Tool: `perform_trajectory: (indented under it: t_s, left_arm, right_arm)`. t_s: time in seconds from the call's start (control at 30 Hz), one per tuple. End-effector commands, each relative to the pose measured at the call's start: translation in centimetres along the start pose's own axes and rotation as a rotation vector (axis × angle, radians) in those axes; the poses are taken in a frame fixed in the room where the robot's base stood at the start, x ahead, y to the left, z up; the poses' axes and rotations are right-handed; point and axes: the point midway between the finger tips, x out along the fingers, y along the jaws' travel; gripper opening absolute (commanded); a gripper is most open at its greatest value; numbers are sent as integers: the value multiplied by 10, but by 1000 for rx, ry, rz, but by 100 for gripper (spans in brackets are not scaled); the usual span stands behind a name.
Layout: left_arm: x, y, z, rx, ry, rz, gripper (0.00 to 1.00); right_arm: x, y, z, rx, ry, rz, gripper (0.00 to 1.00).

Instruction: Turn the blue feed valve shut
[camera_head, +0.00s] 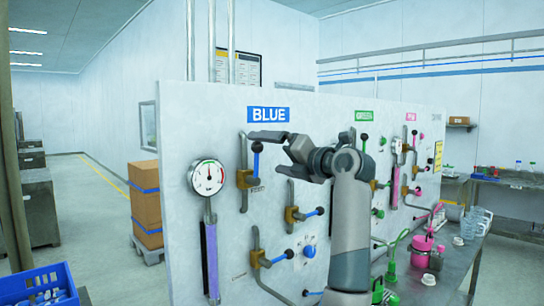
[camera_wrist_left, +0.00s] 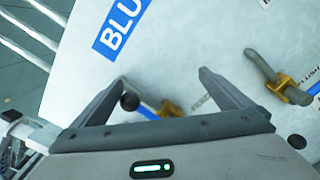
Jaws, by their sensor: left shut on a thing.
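The blue feed valve (camera_head: 244,179) is the upper yellow-bodied valve under the BLUE sign. Its blue lever (camera_head: 256,162) points upward and ends in a black knob. My left gripper (camera_head: 262,140) is at the top of this lever, shut on it; its fingers partly cover the knob. In the left wrist view, the valve body (camera_wrist_left: 171,108) and lever (camera_wrist_left: 147,112) show beyond the left gripper (camera_wrist_left: 162,76), with the black knob (camera_wrist_left: 130,101) beside the left finger. The exact contact is hard to make out. My right gripper is not in view.
A second blue-lever valve (camera_head: 291,214) sits lower right, and a third (camera_head: 259,259) lower still. A pressure gauge (camera_head: 207,177) is left of the feed valve. Green and pink fittings continue along the panel to the right. A blue crate (camera_head: 40,282) stands at lower left.

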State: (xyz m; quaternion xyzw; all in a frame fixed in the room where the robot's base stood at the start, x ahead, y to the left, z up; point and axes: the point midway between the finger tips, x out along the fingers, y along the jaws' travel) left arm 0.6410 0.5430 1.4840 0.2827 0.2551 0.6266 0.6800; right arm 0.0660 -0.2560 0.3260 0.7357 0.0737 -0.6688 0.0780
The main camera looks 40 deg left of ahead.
Motion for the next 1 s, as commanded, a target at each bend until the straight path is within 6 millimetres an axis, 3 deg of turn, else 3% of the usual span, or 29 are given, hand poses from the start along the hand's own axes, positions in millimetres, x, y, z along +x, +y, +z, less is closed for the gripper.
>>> perform_trajectory:
  t_s: [0.03, 0.2, 0.7, 1.0]
  left_arm:
    - [-1, -12, -4, 6, 9, -13, 88]
    - [-1, -22, -5, 6, 11, -16, 88]
    - [0, -20, -2, 3, 6, -8, 88]
    - [0, -34, -5, 3, 5, -8, 88]
  right_arm:
    - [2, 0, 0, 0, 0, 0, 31]
    - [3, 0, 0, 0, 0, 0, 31]
    - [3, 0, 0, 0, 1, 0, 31]
    - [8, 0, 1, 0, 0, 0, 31]
